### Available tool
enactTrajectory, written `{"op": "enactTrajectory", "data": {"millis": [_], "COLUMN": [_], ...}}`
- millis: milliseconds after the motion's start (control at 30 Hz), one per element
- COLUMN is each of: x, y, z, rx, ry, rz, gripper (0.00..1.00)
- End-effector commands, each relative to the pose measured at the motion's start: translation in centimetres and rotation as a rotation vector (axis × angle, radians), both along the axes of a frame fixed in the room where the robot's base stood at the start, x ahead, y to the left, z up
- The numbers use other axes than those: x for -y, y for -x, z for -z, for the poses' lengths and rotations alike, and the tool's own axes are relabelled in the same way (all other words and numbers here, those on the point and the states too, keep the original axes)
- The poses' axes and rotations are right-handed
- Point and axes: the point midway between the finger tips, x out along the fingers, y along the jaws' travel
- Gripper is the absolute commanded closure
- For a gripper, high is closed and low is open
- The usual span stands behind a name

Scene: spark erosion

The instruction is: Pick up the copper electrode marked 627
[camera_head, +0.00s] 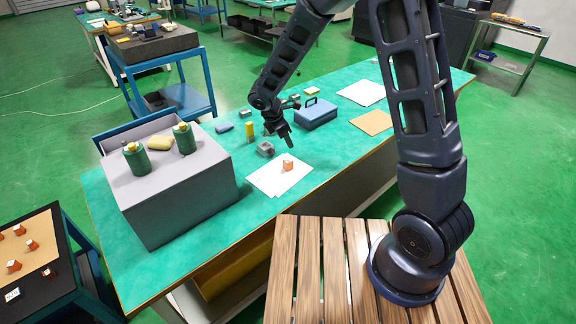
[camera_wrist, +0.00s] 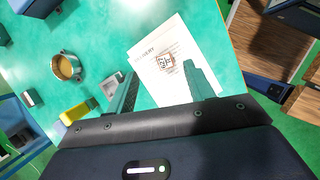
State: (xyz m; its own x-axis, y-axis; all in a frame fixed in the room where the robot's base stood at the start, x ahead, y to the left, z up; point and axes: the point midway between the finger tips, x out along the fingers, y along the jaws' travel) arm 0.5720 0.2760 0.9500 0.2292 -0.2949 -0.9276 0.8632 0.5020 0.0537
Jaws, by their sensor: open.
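A small copper electrode (camera_head: 288,166) stands on white paper sheets (camera_head: 268,182) on the green bench. In the wrist view the electrode (camera_wrist: 165,63) shows a pale marked top face, too small to read surely. More copper electrodes (camera_head: 32,244) stand on a tan board on the dark table at the lower left; their marks cannot be read. My gripper (camera_head: 284,138) is above the bench, near the paper's far edge, apart from the electrode. In the wrist view my gripper (camera_wrist: 161,85) is open and empty, with the electrode seen beyond the gap between its fingers.
A large grey box (camera_head: 180,205) with green containers stands left on the bench. A tan sheet (camera_head: 372,122) lies to the right. A slatted wooden surface (camera_head: 330,260) is in front.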

Motion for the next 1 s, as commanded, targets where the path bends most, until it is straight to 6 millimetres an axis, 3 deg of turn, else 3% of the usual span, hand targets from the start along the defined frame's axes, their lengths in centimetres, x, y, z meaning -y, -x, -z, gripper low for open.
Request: {"op": "enactTrajectory", "data": {"millis": [100,300,1000], "x": [-2.0,-3.0,-0.1], "y": [0.7,1.1,-0.4], "z": [2.2,3.7,10.5], "rx": [-0.024,-0.037,-0.039], "ry": [0.027,0.042,0.044], "rz": [-0.085,-0.142,-0.139], "gripper": [0.47,0.47,0.47]}}
